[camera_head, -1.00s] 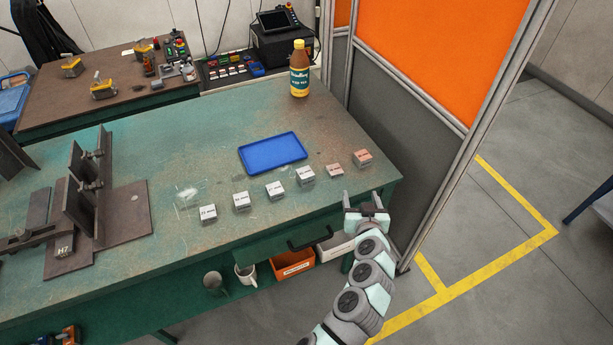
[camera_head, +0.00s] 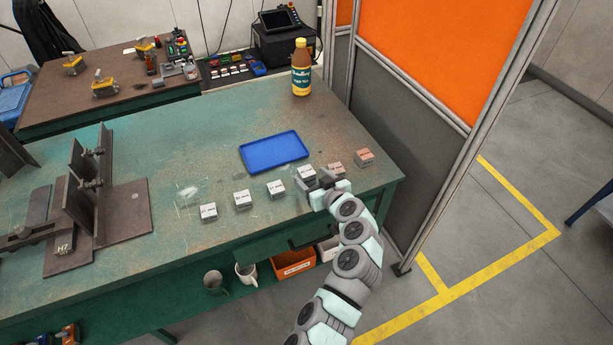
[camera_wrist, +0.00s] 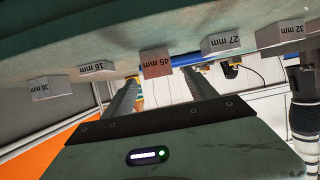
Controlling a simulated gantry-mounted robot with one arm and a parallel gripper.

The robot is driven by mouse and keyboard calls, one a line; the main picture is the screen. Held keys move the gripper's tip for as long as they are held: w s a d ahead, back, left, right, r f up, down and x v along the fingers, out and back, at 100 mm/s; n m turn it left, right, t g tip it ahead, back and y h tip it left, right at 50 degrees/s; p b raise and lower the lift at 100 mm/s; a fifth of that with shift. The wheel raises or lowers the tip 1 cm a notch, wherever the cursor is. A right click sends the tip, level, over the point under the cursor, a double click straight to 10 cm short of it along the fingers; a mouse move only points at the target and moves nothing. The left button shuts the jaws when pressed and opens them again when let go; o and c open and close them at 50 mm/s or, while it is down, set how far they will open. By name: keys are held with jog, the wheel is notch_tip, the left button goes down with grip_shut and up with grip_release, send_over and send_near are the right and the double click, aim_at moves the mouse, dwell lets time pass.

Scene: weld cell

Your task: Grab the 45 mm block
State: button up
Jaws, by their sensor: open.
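The 45 mm block (camera_wrist: 156,64) shows upside down in the wrist view, with a brownish face and its label readable. It sits in the row on the bench, between the 16 mm block (camera_wrist: 97,69) and the 27 mm block (camera_wrist: 222,44). By that order it matches the third block from the right (camera_head: 306,172) in the head view, where labels are too small to read. My gripper (camera_head: 320,183) is open and empty at the row's front side, close to this block. In the wrist view, my gripper's two fingers (camera_wrist: 163,88) point toward the row, apart from each other.
The 38 mm block (camera_wrist: 52,90) and 32 mm block (camera_wrist: 283,34) stand farther out in the row. A blue tray (camera_head: 273,151) lies behind the row, and a bottle (camera_head: 301,70) stands farther back. A dark steel fixture (camera_head: 95,200) occupies the bench's left. An orange-and-grey partition (camera_head: 430,55) borders the right.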

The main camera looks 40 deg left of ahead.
aim_at(310, 176)
jog(key=shift+w+a+f, duration=0.2)
jog(key=shift+a+f, duration=0.25)
jog(key=shift+b+x, duration=0.7)
jog(key=shift+x, duration=1.15)
jog(key=shift+c, duration=0.5)
grip_shut()
